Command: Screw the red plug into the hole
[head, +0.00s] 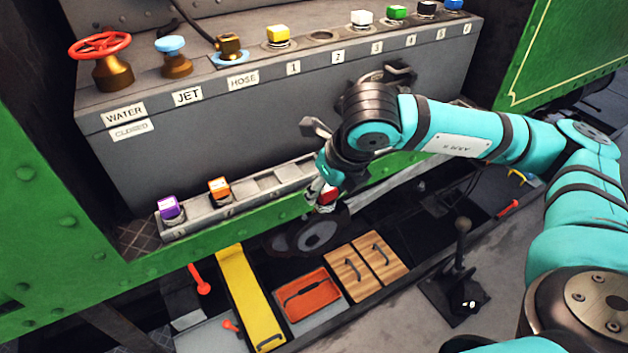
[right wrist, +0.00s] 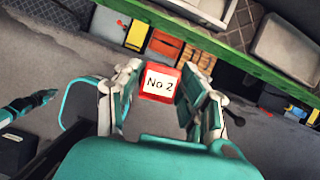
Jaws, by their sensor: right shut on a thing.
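The red plug (head: 327,195) has a white top that reads "No 2" in the right wrist view (right wrist: 160,82). My right gripper (head: 328,187) is shut on the plug and holds it in front of the lower ledge. In the right wrist view the plug sits between the two fingertips (right wrist: 158,83). An empty round hole (head: 323,36) shows on top of the grey box, above label 2, between the yellow and white plugs. The plug is apart from this hole, lower and nearer to me. My left gripper is not in the head view.
The yellow (head: 277,36), white (head: 362,19) and green (head: 397,14) plugs stand along the box top. A red valve wheel (head: 99,46) and blue valve (head: 170,45) are at left. Purple (head: 170,208) and orange (head: 219,189) plugs stand on the ledge. A lever (head: 460,250) rises from the floor.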

